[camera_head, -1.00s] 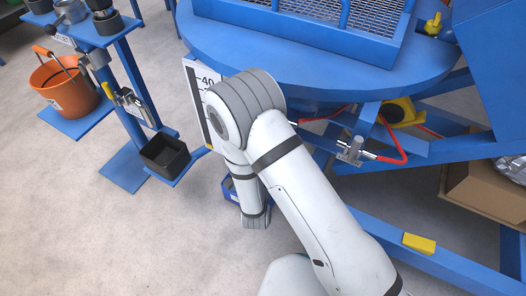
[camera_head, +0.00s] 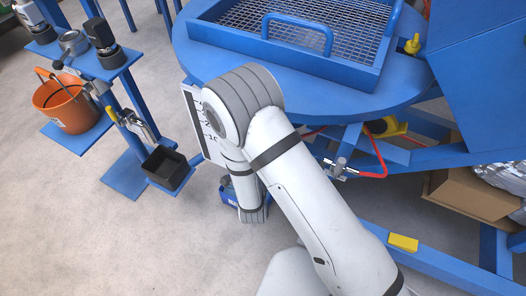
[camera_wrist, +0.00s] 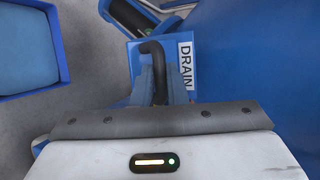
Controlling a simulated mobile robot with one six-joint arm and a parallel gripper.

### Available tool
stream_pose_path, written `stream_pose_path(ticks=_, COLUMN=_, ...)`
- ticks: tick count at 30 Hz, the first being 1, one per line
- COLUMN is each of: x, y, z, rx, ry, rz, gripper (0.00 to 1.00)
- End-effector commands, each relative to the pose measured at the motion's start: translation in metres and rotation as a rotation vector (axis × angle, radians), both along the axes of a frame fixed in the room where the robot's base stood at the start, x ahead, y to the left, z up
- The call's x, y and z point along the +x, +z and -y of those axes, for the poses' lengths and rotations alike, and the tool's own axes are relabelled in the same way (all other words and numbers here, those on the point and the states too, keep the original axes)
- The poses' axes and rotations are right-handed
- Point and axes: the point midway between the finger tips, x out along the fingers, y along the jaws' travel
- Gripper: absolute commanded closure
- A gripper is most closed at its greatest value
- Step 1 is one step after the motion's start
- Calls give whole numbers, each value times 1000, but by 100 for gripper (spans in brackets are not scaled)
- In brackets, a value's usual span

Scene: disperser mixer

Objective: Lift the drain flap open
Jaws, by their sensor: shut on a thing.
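In the wrist view, a blue part with a white DRAIN label (camera_wrist: 186,66) lies just beyond my gripper. A black curved handle (camera_wrist: 152,50) on it bends down between my fingers. My gripper (camera_wrist: 156,82) is shut on this handle. Whether the flap is raised cannot be told. In the head view, the blue drain part (camera_head: 228,191) shows only in part, low beside my wrist and under the round table. My fingers and the handle are hidden there.
The round blue table (camera_head: 340,88) bears a mesh tray (camera_head: 310,25). A blue stand with a black open box (camera_head: 166,168) and an orange bucket (camera_head: 68,103) are at left. A red hose (camera_head: 376,160) and cardboard box (camera_head: 470,196) are at right. Floor at lower left is clear.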

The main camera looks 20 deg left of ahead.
Motion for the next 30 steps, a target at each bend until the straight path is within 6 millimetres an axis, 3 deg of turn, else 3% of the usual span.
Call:
stream_pose_path(ticks=1, x=1, y=9, z=-2, rx=7, ry=2, rz=-16, gripper=100)
stream_pose_path(ticks=15, x=-2, y=6, z=-4, rx=6, ry=6, rz=-58, gripper=100)
stream_pose_path(ticks=16, x=-2, y=6, z=-4, rx=6, ry=6, rz=-58, gripper=86)
stream_pose_path(ticks=23, x=-3, y=6, z=-4, rx=4, ry=7, rz=-59, gripper=67)
stream_pose_path(ticks=30, x=-4, y=6, z=-4, rx=3, ry=8, rz=-59, gripper=66)
